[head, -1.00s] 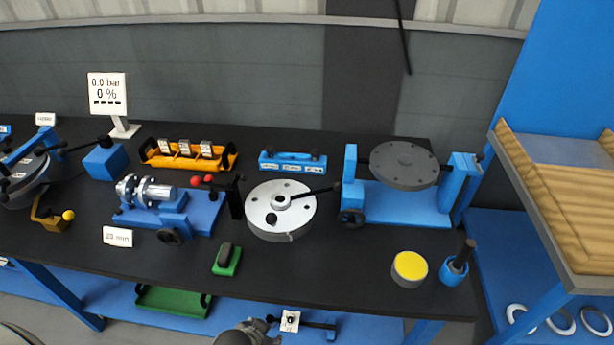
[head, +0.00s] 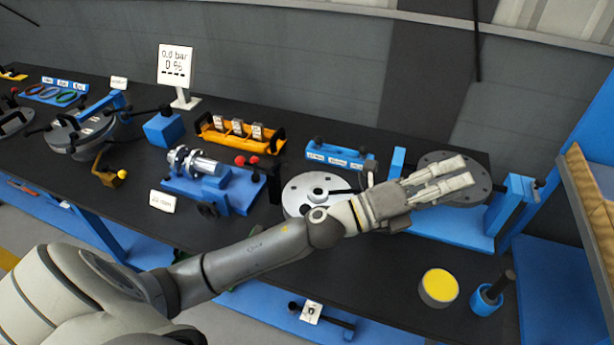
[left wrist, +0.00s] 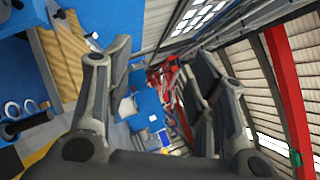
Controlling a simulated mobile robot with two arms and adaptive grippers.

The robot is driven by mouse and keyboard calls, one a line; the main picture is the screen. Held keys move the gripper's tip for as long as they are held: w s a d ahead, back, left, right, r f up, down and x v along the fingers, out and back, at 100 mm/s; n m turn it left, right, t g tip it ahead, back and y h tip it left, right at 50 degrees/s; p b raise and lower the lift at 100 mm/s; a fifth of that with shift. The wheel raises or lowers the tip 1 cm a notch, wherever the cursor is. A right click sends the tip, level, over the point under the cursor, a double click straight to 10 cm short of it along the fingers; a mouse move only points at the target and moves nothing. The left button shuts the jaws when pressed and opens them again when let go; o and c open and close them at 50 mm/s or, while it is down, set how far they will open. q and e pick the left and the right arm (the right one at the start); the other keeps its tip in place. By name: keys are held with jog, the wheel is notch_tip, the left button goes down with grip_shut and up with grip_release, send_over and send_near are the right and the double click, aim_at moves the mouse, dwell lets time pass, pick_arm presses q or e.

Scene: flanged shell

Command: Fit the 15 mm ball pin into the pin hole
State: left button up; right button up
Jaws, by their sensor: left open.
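My left gripper (head: 466,171) is open and empty, pointing right in front of the dark flanged disc (head: 440,160) on the blue stand (head: 455,228). Its fingers also frame the left wrist view (left wrist: 160,62), with no pin between them. A blue rack (head: 340,155) with small labels, too small to read, stands behind my wrist. A silver round plate (head: 304,188) with holes is partly hidden by my left arm. I cannot tell which part is the 15 mm ball pin or which hole is the pin hole. My right gripper is out of view.
An orange rack (head: 238,135) holds several labelled pieces. A blue fixture (head: 210,190) carries a metal shaft. A yellow-topped cylinder (head: 438,287) and a blue cup with a dark handle (head: 487,298) stand front right. A wooden-edged bin (head: 580,195) is at far right.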

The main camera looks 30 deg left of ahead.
pick_arm(q)
jog(key=s+d+f+m+g+h, duration=0.1)
jog(key=s+d+m+g+h, duration=0.25)
jog(key=m+g, duration=0.5)
jog(key=m+g+y, duration=0.6)
jog(key=m+y, duration=0.8)
jog(key=y, duration=0.5)
send_near(307, 207)
jog(key=shift+n, duration=0.25)
jog(key=f+p, duration=0.1)
jog(key=f, duration=0.2)
jog(key=f+p, duration=0.1)
jog(key=f, duration=0.2)
jog(key=f+p, duration=0.1)
jog(key=f, duration=0.2)
jog(key=shift+w+a, duration=0.2)
jog(key=shift+w, duration=0.05)
jog(key=shift+f, duration=0.6)
